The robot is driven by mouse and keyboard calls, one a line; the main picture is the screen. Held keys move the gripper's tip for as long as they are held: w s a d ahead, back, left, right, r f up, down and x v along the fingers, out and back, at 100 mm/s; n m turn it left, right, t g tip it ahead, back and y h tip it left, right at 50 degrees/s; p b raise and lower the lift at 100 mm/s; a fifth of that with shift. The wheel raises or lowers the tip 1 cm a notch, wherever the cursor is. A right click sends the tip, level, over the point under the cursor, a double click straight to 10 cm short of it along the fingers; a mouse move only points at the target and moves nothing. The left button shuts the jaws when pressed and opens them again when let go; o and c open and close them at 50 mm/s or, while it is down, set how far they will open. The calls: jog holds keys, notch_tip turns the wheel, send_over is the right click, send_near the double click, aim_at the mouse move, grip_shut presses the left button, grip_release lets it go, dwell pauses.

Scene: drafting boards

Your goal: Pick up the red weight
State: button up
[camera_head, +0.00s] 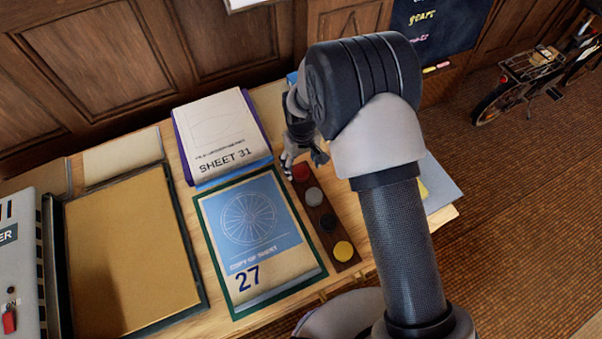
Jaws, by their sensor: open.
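The red weight (301,172) is a round disc at the far end of a dark wooden strip (338,252) on the table. Below it on the strip sit a grey weight (314,196), a black weight (328,221) and a yellow weight (344,250). My gripper (288,168) is just left of the red weight and close to it, with its fingers apart and nothing visible between them. Whether a finger touches the weight I cannot tell. My arm hides part of the table to the right of the strip.
A green-edged board (205,222) marked 27 lies left of the strip. A paper pad (215,125) marked SHEET 31 lies behind it. A tan panel in a dark frame (130,245) and a grey box (22,260) stand farther left. Wood panelling (95,60) rises behind the table.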

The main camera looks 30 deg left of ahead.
aim_at(301, 170)
jog(key=f, duration=0.1)
jog(key=f+b, duration=0.1)
jog(key=f, duration=0.1)
jog(key=f+b, duration=0.1)
jog(key=f, duration=0.1)
jog(key=shift+w+a+f, duration=0.15)
jog(key=shift+w+a, duration=0.1)
jog(key=shift+w, duration=0.1)
jog(key=shift+c, duration=0.6)
jog(key=c, duration=1.4)
jog(key=shift+c, duration=0.2)
